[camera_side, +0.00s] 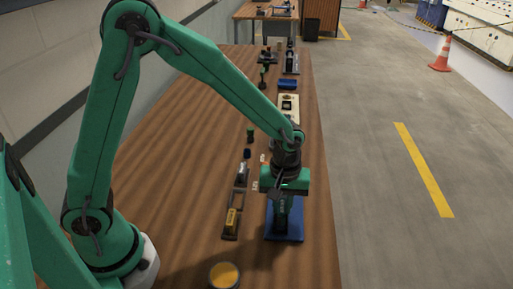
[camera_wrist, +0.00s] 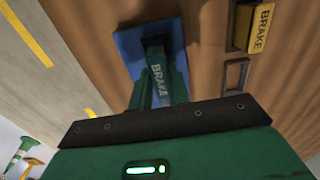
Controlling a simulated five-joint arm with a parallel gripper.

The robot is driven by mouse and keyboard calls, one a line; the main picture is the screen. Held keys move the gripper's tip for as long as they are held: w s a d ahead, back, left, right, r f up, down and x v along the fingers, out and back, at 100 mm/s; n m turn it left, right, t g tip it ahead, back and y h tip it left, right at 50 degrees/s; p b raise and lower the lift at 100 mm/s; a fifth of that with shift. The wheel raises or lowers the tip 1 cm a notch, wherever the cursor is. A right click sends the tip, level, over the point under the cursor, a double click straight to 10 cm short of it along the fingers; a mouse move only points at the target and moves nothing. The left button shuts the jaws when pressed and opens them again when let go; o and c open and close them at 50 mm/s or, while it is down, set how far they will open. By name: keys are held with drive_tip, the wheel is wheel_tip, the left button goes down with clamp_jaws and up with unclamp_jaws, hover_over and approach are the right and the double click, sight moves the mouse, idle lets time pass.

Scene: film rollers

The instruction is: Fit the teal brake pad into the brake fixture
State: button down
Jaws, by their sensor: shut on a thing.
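In the side view my gripper (camera_side: 283,212) points down over a blue base plate (camera_side: 285,236), which looks like the brake fixture. The plate (camera_wrist: 127,45) also shows behind the pad in the wrist view. The pad's far end overlaps a dark part over the plate; I cannot tell whether they touch or whether the pad is seated. Fingers and pad hide much of the fixture.
A yellow block (camera_side: 231,217) marked BRAKE sits in a dark rack (camera_side: 240,182) left of the plate. A yellow-topped round container (camera_side: 224,275) stands at the front. Other parts line the table farther back. The table's right edge is close to the plate.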

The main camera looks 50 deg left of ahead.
drive_tip(key=shift+f, duration=0.85)
drive_tip(key=shift+f, duration=0.2)
idle(0.7)
drive_tip(key=c, duration=0.8)
unclamp_jaws()
drive_tip(key=shift+c, duration=0.2)
drive_tip(key=shift+r, duration=0.1)
drive_tip(key=shift+r, duration=3.4)
